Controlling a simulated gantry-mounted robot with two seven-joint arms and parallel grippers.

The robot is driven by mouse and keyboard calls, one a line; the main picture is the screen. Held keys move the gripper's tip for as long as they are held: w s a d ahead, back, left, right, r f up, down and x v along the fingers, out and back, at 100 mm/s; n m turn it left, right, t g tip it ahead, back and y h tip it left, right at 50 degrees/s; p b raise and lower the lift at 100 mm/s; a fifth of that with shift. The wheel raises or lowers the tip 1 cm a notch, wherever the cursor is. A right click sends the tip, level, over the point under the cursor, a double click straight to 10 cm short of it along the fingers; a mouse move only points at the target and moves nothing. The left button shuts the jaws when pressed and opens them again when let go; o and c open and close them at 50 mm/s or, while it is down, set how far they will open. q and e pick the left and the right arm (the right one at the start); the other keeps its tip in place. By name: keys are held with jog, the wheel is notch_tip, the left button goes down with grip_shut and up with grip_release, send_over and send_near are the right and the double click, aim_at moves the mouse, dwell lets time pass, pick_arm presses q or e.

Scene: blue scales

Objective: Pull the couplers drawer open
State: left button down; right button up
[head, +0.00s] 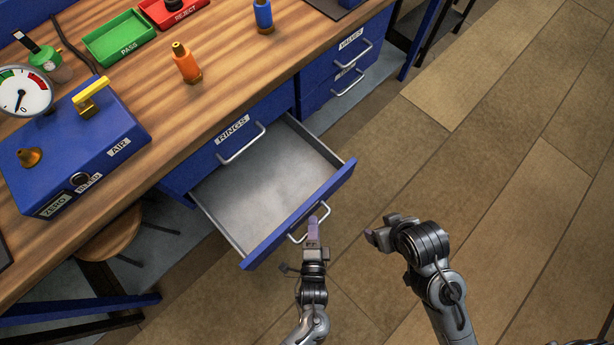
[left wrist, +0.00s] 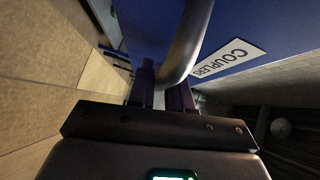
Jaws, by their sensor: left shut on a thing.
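The couplers drawer (head: 257,190) is pulled well out from the bench, below the rings drawer (head: 229,133). Its grey inside looks empty and its blue front faces the open floor. The left wrist view shows its COUPLERS label (left wrist: 228,58) and its metal handle (left wrist: 188,40). My left gripper (head: 314,222) is shut on this handle, and the bar runs between its fingers (left wrist: 170,90). My right gripper (head: 374,236) hangs empty over the floor, to the right of the drawer; its finger gap is unclear.
The wooden bench top (head: 235,65) holds a blue air box (head: 70,150), a gauge (head: 24,92), a green pass tray (head: 118,38), a red reject tray (head: 172,10) and an orange fitting (head: 186,63). A stool (head: 112,232) stands left of the drawer. The floor at right is clear.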

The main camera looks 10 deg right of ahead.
dwell(0.3)
pick_arm(q)
jog(key=c, duration=1.1)
grip_release()
jog(key=shift+d, duration=0.1)
jog(key=shift+c, duration=0.2)
jog(key=shift+s, duration=0.1)
jog(key=p+v, duration=0.2)
jog(key=v, duration=0.8)
jog(key=shift+s+p, duration=0.3)
jog(key=shift+s, duration=0.05)
jog(key=shift+r, duration=0.1)
